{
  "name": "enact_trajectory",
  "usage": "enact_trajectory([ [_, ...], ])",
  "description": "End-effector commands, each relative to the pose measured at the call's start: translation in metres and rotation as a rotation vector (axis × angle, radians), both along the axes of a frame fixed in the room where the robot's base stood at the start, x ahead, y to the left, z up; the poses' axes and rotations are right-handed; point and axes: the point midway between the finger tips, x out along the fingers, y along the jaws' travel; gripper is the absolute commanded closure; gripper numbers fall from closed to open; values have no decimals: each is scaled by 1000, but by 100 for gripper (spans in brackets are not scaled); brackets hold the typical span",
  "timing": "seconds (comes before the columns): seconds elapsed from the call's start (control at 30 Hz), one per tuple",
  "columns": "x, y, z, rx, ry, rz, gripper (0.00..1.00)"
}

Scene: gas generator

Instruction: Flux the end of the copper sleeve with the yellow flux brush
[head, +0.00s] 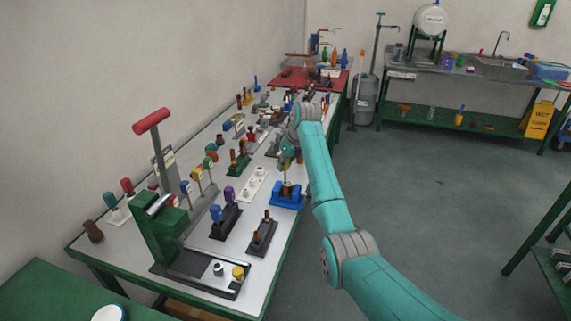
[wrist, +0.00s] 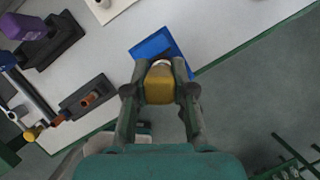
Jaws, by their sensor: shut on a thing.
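My gripper (wrist: 160,78) is shut on a yellow handle (wrist: 159,88), which looks like the flux brush. It is held above a blue stand (wrist: 150,46) near the table's front edge. A pale rounded part shows just past the yellow handle; I cannot tell whether it belongs to the brush or the stand. In the head view my gripper (head: 288,160) is over the blue stand (head: 287,200). Upright copper-coloured pieces (wrist: 89,100) stand in a dark holder (wrist: 75,104); the holder also shows in the head view (head: 261,242). Which one is the copper sleeve is unclear.
A purple-handled tool (head: 229,195) stands in a dark rack beside the copper pieces. A green press (head: 160,232) with a red handle (head: 151,120) rises at the near left. Many small tools in stands crowd the table. The floor right of the table is clear.

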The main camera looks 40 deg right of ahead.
Motion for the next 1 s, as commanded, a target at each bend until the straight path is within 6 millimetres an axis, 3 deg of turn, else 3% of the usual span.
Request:
enact_trajectory([
  [1.0,0,0,60,0,-1,0,100],
])
